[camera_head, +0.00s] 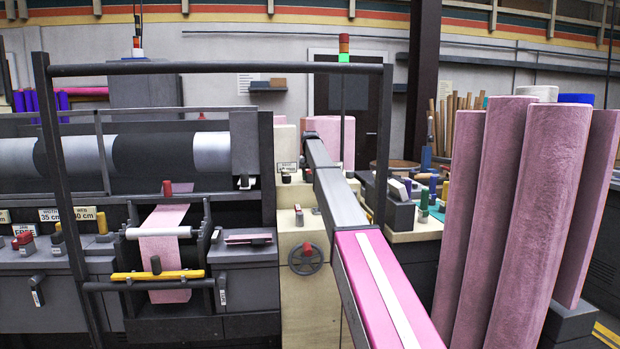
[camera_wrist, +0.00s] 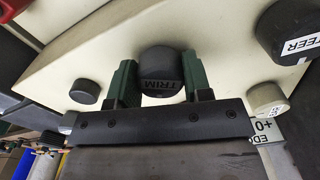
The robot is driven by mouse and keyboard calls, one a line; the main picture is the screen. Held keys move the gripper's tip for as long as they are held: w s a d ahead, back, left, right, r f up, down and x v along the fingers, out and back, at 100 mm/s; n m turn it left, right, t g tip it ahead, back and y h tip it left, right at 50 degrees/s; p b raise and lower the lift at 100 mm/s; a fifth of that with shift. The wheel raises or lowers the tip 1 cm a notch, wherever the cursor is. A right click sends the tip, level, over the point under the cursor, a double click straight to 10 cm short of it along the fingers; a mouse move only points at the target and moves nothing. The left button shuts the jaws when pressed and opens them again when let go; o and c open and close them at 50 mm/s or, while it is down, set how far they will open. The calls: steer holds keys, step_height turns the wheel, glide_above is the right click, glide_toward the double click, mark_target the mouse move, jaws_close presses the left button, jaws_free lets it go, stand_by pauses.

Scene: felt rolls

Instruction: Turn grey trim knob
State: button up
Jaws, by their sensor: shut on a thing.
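In the wrist view, the dark grey round knob (camera_wrist: 158,62) marked TRIM sits on a cream panel (camera_wrist: 205,30). The dark gripper body hides the panel below the knob. In the head view I cannot make out the trim knob or my fingertips.
In the head view, tall pink felt rolls (camera_head: 540,200) stand right and a handwheel (camera_head: 306,258) is at the centre.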

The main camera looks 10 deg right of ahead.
mark_target(310, 175)
stand_by(0.4)
steer(key=o, duration=0.9)
steer(key=shift+r, duration=0.15)
step_height(310, 175, up, 10)
steer(key=shift+f, duration=0.1)
steer(key=shift+r, duration=0.35)
steer(key=shift+s, duration=0.1)
